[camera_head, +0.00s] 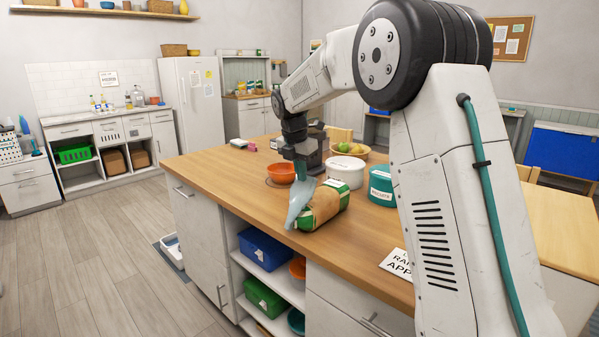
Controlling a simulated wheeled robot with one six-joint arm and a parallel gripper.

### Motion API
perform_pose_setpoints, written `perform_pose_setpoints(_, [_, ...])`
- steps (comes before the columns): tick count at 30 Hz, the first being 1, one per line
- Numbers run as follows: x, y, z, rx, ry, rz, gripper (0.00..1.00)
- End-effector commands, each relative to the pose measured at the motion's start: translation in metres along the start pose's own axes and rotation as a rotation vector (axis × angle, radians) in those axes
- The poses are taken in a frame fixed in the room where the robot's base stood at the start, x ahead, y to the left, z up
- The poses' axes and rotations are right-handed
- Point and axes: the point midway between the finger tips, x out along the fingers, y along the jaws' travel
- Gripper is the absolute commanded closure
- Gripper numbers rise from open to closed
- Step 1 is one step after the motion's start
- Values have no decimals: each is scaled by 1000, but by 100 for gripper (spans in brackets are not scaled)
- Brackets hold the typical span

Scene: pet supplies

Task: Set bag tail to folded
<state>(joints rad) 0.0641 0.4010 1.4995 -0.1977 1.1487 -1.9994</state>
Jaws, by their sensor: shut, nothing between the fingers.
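A green and brown bag (327,204) lies on its side on the wooden counter (215,163), near its front edge. A pale blue-grey piece (299,205) stands up at the bag's left end and reaches toward the counter edge. It may be the bag's tail or a separate scoop; I cannot tell which. My gripper (301,174) points down just above and behind this piece. It is shut and empty. Whether its tips touch the piece is unclear at this size.
An orange bowl (281,174) stands close to the left of my gripper. A white tub (346,172), a teal canister (381,187) and a fruit bowl (351,152) stand to the right and behind. A printed card (397,264) lies near the front. The counter's left end is mostly clear.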

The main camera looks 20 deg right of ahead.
Motion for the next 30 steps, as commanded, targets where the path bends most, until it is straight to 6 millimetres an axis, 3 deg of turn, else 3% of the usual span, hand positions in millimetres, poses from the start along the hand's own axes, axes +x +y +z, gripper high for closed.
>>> perform_pose_setpoints(10, [17, 0, 23, 1, 0, 0, 100])
perform_pose_setpoints(30, [9, 0, 10, -2, 0, 1, 100])
